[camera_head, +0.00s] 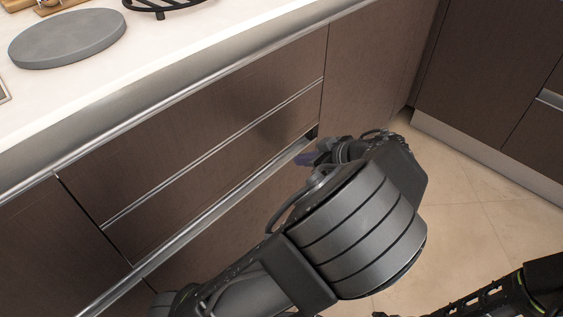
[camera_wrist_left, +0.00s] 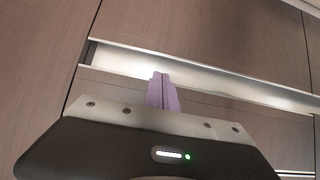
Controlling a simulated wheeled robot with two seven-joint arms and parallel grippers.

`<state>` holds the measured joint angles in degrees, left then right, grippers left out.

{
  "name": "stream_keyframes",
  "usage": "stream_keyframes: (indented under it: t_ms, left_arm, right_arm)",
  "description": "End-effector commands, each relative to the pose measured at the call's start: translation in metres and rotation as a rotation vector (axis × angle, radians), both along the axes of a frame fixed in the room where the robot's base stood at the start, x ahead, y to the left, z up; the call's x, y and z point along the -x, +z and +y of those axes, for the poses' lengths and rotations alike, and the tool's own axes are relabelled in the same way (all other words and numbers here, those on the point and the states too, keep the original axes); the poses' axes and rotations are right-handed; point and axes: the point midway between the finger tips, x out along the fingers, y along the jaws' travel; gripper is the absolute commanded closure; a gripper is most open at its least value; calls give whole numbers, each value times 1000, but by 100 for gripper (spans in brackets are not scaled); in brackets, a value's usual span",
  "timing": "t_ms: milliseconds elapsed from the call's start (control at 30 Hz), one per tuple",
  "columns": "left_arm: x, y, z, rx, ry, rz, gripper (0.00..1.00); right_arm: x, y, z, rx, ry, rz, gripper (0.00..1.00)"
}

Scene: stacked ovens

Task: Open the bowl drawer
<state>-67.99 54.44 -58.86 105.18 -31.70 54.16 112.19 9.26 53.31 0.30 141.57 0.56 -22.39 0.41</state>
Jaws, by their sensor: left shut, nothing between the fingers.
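A bank of brown drawers with metal edge strips runs under the counter. The upper drawer front (camera_head: 225,100) and the drawer front below it (camera_head: 225,160) look closed in the head view. I cannot tell which one holds bowls. In the left wrist view the purple fingers (camera_wrist_left: 163,92) are together and empty, in front of a bright metal recess (camera_wrist_left: 130,62) between two fronts. Contact with the recess cannot be told.
A white counter (camera_head: 150,70) carries a grey round slab (camera_head: 68,38) and a black rack (camera_head: 160,8). A brown cabinet (camera_head: 490,70) stands at right. The tiled floor (camera_head: 470,190) is clear there. Part of my right arm shows at bottom right.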

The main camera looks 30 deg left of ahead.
Motion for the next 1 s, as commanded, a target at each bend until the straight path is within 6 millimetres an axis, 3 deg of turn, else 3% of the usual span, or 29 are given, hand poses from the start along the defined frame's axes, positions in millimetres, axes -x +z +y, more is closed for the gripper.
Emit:
stream_keyframes:
  t_ms: [267,700,1000]
  left_arm:
    - [-3,-14,13,0,1,4,100]
    - [-19,-59,64,1,0,3,100]
    - [-22,-65,74,1,-2,3,100]
  right_arm:
    - [-1,-10,0,0,-1,-2,64]
    - [-6,-38,0,0,-7,-14,64]
    - [-7,-40,0,-1,-8,-14,64]
